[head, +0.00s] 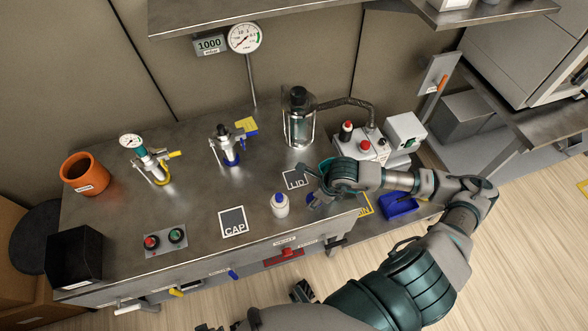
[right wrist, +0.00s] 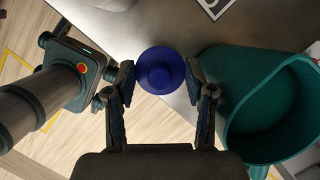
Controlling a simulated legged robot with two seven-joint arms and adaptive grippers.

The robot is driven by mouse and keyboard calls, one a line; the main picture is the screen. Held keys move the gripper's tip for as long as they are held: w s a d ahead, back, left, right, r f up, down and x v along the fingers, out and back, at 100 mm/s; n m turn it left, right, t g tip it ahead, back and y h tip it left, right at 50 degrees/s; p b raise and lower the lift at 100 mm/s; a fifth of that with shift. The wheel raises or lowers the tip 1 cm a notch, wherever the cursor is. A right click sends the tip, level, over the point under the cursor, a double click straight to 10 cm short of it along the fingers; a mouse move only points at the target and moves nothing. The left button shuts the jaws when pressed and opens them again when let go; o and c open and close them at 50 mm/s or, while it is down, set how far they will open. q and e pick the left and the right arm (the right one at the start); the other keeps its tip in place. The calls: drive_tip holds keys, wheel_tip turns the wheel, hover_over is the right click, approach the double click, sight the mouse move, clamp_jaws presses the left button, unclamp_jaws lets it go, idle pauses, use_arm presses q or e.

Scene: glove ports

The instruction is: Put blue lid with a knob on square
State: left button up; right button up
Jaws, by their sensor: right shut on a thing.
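My right gripper (right wrist: 160,74) is shut on the round blue lid with a knob (right wrist: 160,70), which sits between its fingertips. In the head view my right gripper (head: 314,199) is low over the bench's front right part, just in front of the square marked LID (head: 295,180). The arm and fingers largely hide the lid there. The square's corner also shows at the top of the right wrist view (right wrist: 212,5). A dark gripper part, seemingly my left gripper (head: 303,291), shows in front of the bench; its jaws are unclear.
A white bottle with a blue cap (head: 280,206) stands close left of my right gripper. A teal container (right wrist: 270,100) is beside the gripper. The CAP square (head: 233,222) is bare. A blue tray (head: 399,205) lies at the right, and a glass vessel (head: 299,120) stands behind.

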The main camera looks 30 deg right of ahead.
approach(294, 177)
drive_tip(key=s+a, duration=0.1)
drive_tip(key=s+a+f, duration=0.1)
drive_tip(key=s, duration=0.1)
drive_tip(key=shift+a+f, duration=0.15)
drive_tip(key=w, duration=0.3)
drive_tip(key=shift+w+d+f, duration=0.25)
drive_tip(key=shift+d, duration=0.05)
drive_tip(key=shift+w+d+f, duration=0.15)
drive_tip(key=shift+w+d, duration=0.25)
drive_tip(key=shift+w, duration=0.2)
drive_tip(key=shift+d+f, duration=0.1)
drive_tip(key=shift+f, duration=0.25)
wheel_tip(294, 177, down, 3)
drive_tip(key=shift+r, duration=0.25)
drive_tip(key=shift+a+f, duration=0.15)
drive_tip(key=shift+a, duration=0.15)
drive_tip(key=shift+b, duration=0.3)
drive_tip(key=o, duration=0.8)
use_arm(q)
drive_tip(key=shift+s+a+r, duration=0.2)
drive_tip(key=shift+s+r, duration=0.15)
drive_tip(key=shift+r, duration=0.05)
drive_tip(key=shift+w+r, duration=0.1)
